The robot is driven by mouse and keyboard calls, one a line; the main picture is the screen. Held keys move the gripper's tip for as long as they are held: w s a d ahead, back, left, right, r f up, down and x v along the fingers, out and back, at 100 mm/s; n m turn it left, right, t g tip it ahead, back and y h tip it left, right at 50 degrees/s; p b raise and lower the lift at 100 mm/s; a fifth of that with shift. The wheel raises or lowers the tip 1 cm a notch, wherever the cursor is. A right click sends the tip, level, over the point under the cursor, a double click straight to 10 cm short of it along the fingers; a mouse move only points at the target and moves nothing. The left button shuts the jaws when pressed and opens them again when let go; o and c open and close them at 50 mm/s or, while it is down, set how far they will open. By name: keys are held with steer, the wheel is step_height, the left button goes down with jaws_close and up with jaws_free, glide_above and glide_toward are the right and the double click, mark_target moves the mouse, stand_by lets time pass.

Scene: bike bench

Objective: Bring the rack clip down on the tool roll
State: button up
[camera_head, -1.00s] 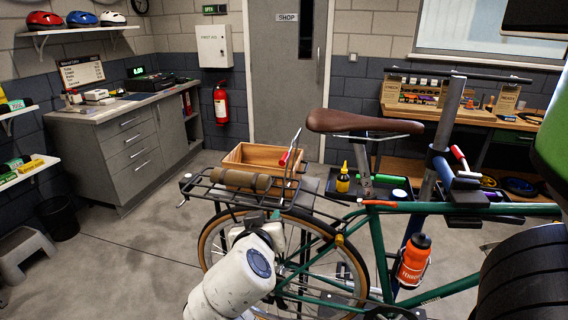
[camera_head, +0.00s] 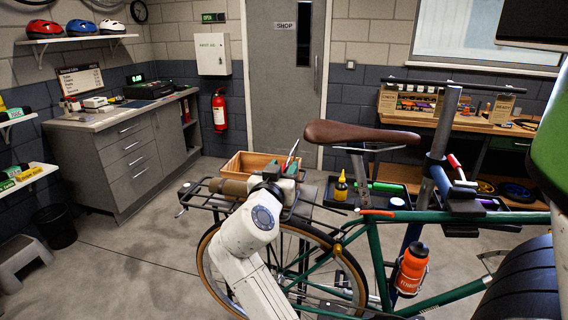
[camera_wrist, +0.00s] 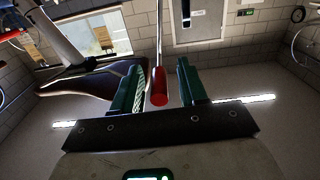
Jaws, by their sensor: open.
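The rack clip (camera_head: 292,152) is a raised thin metal bar with a red grip, standing up over the bike's rear rack. In the wrist view its red grip (camera_wrist: 159,99) lies between my two green-padded fingers, with gaps on both sides. My gripper (camera_wrist: 160,84) is open around it. In the head view my gripper (camera_head: 287,170) is at the rack, right of the tool roll, and its wrist hides much of the clip. The brown tool roll (camera_head: 232,187) lies on the rack, partly hidden by my wrist.
A wooden crate (camera_head: 243,163) is behind the rack. The brown saddle (camera_head: 350,134) is close on the right, with a yellow bottle (camera_head: 341,187) and a dark tray (camera_head: 385,190) beyond.

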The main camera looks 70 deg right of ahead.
steer(key=shift+d, duration=0.65)
steer(key=shift+c, duration=0.4)
jaws_close()
